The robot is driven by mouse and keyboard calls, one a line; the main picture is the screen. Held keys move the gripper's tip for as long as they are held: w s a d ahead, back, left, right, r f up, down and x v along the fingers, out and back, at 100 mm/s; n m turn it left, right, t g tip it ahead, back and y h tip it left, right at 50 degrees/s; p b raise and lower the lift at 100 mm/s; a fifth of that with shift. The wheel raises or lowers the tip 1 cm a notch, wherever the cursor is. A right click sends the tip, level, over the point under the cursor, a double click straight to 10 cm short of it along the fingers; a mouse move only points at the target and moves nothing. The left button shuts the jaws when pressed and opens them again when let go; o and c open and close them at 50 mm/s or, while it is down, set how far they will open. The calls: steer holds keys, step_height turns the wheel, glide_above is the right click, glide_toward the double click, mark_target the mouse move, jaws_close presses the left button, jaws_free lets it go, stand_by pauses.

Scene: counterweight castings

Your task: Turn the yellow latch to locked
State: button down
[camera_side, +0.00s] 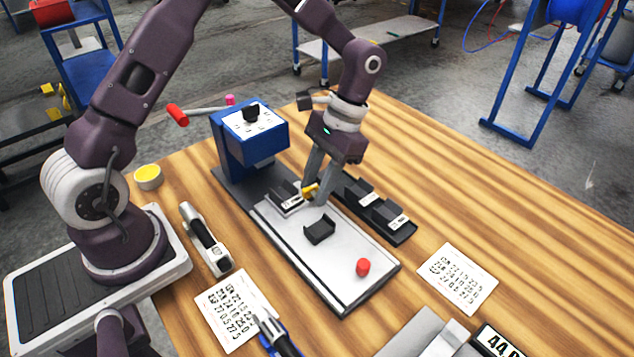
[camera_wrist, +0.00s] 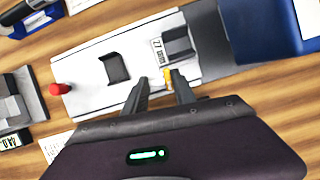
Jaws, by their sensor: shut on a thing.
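My gripper (camera_side: 314,198) points down at the plate and is shut on the latch. In the wrist view the latch (camera_wrist: 167,77) shows between my two dark fingertips (camera_wrist: 160,84), beside the labelled casting (camera_wrist: 178,42). My fingers hide part of the latch, and I cannot read its locked mark.
A blue press-like box (camera_side: 262,137) with a black knob stands behind the plate. An empty black cradle (camera_side: 319,230) and red knob (camera_side: 362,267) are on the plate. A black tray (camera_side: 409,233) with castings lies right. A scanner-like tool (camera_side: 207,240) lies left.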

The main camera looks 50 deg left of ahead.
steer(key=m, duration=0.2)
steer(key=m+y, duration=0.1)
steer(key=m, duration=0.1)
steer(key=m+y, duration=0.1)
steer(key=m, duration=0.1)
steer(key=shift+s+t, duration=0.35)
steer(key=shift+t, duration=0.05)
stand_by(0.4)
steer(key=c, duration=1)
jaws_free()
steer(key=shift+r, duration=0.1)
steer(key=v, duration=0.7)
steer(key=shift+d, duration=0.15)
